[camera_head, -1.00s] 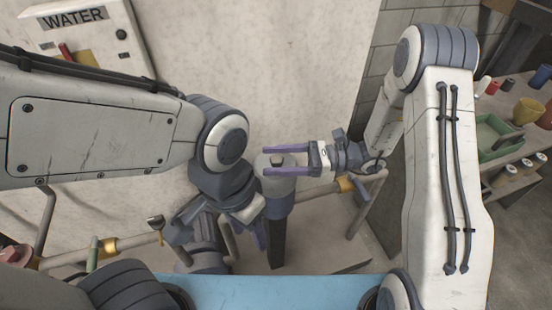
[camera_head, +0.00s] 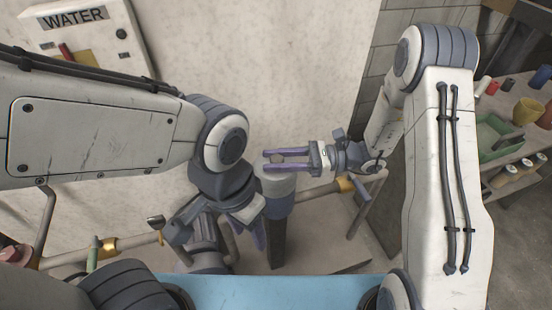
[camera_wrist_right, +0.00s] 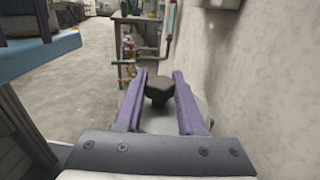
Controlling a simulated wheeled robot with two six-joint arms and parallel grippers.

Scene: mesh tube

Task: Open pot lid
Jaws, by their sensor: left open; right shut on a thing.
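The pot is an upright grey cylinder (camera_head: 276,203) in the middle of the head view, with a pale round lid (camera_head: 270,173) on top. The lid's dark knob (camera_wrist_right: 160,84) shows between purple fingers in the right wrist view. My right gripper (camera_head: 275,159) reaches in from the right over the lid, shut on the knob. It also shows in the right wrist view (camera_wrist_right: 163,82). My left gripper (camera_head: 259,238) is low, at the pot's left side, and open; its purple fingers are partly hidden by my wrist, and I cannot tell whether they touch the pot.
A pale wall stands behind the pot, with a white WATER box (camera_head: 82,35) at upper left. Pipes with brass fittings (camera_head: 107,246) run low on both sides. A shelf with a green tray (camera_head: 494,137) and several small containers is at the right.

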